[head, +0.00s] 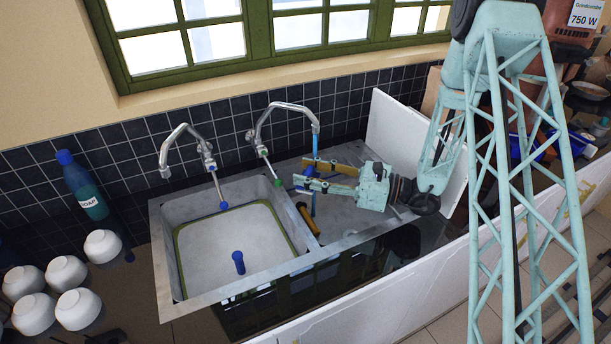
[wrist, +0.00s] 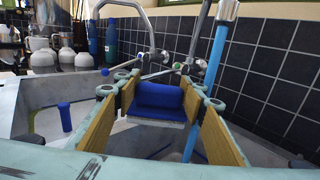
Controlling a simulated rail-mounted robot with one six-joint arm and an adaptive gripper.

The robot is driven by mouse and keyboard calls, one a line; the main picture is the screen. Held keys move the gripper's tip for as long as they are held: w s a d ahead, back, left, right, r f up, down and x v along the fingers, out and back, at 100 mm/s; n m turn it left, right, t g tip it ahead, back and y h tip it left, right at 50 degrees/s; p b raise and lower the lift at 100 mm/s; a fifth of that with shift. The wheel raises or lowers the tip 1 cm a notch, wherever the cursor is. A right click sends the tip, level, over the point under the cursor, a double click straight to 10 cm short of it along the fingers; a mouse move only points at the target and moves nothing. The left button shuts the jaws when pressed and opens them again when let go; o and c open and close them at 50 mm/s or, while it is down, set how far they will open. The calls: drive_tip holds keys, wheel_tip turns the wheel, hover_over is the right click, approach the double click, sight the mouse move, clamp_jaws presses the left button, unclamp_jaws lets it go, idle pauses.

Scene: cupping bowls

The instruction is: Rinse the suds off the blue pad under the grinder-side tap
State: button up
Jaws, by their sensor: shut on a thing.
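The blue pad (wrist: 160,97) is gripped between the two tan-lined fingers of my gripper (wrist: 158,104) in the wrist view. A pale layer shows along its lower edge; I cannot tell whether that is suds. In the head view my gripper (head: 303,178) reaches left from the arm, below the right-hand tap (head: 282,107), the one nearer the grinder (head: 572,20). A blue stream (head: 314,150) hangs straight down from that tap's spout. In the wrist view the stream (wrist: 216,62) passes close to the pad's right side; I cannot tell whether they touch.
A second tap (head: 182,133) stands to the left. The sink basin (head: 205,245) holds an upright blue piece (head: 238,262). A soap bottle (head: 84,188) and several white bowls (head: 66,272) stand left of the sink. A white board (head: 392,128) leans behind my gripper.

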sight(311, 165)
drive_tip(key=shift+w+d, duration=0.3)
drive_tip(key=shift+w, duration=0.55)
drive_tip(key=shift+w+d, duration=0.25)
drive_tip(key=shift+w, duration=0.6)
idle(1.9)
drive_tip(key=s+a+b, duration=0.1)
drive_tip(key=s+a, duration=0.2)
drive_tip(key=s, duration=0.5)
drive_tip(key=shift+s, duration=0.2)
idle(1.0)
drive_tip(key=shift+r, duration=0.1)
idle(1.5)
